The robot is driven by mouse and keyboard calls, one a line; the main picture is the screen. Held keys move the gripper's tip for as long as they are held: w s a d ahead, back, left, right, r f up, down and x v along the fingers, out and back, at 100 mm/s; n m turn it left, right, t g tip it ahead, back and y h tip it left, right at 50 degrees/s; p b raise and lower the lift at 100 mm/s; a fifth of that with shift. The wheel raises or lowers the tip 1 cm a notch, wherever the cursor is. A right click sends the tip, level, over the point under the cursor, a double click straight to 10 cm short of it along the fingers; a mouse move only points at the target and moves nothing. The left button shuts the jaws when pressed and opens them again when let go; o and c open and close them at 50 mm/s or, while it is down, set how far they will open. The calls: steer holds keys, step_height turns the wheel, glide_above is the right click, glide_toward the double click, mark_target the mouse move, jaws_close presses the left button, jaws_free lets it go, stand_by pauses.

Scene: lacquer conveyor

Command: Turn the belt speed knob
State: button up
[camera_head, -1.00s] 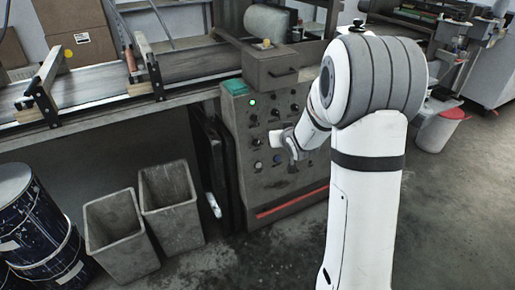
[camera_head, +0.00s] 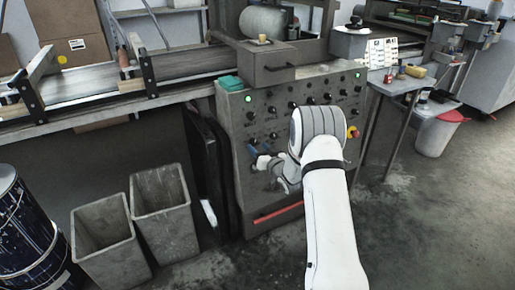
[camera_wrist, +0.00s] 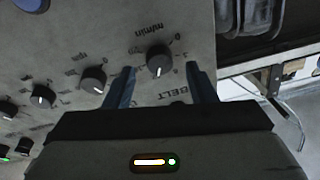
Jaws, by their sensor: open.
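The belt speed knob (camera_wrist: 159,60) is a round black knob with a white pointer line, on the grey control panel beside the printed words "BELT" and "m/min". In the wrist view it shows in the gap between the two blue fingers of my gripper (camera_wrist: 160,70), near their tips. The fingers are apart; whether they touch the knob I cannot tell. In the head view my gripper (camera_head: 260,158) is at the lower left of the control panel (camera_head: 285,190). Which knob there is the belt one is too small to tell.
Other black knobs (camera_wrist: 93,80) (camera_wrist: 42,96) sit in a row to the left in the wrist view. A red emergency button (camera_head: 353,132) is on the panel's right side. Two grey bins (camera_head: 165,215) (camera_head: 107,245) and a dark blue drum (camera_head: 30,235) stand at left.

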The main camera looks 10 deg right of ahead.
steer(key=shift+x, duration=1)
steer(key=shift+c, duration=0.3)
steer(key=c, duration=0.9)
